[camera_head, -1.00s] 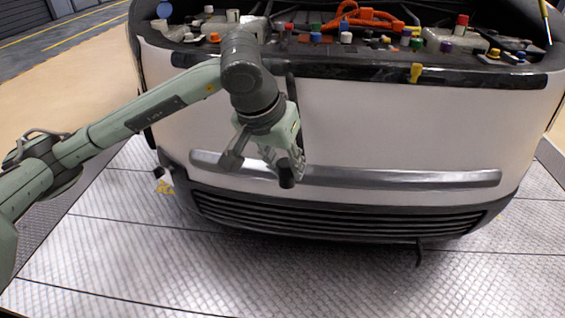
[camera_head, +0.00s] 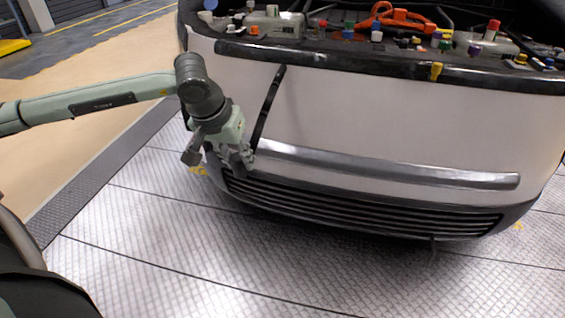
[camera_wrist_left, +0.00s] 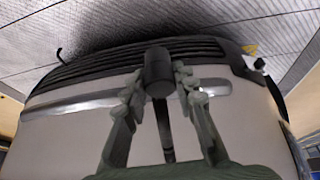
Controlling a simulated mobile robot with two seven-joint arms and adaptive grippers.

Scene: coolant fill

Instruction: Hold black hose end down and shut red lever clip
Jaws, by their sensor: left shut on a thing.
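My left gripper (camera_head: 240,158) is low in front of the vehicle's left front corner. It is shut on the black hose, whose thick cylindrical end (camera_wrist_left: 158,72) sits between the fingers (camera_wrist_left: 160,85) in the left wrist view. The black hose (camera_head: 267,110) runs slanting from the upper front edge of the engine bay down to the gripper, across the white front panel. The hose end points downward, towards the grille and floor. I cannot make out which red part in the engine bay is the lever clip. My right gripper is not in view.
The open engine bay holds several coloured caps, an orange cable (camera_head: 395,20) and a red cap (camera_head: 493,28). A silver trim bar (camera_head: 390,168) and black grille (camera_head: 350,205) lie below. The metal floor (camera_head: 200,260) in front is clear.

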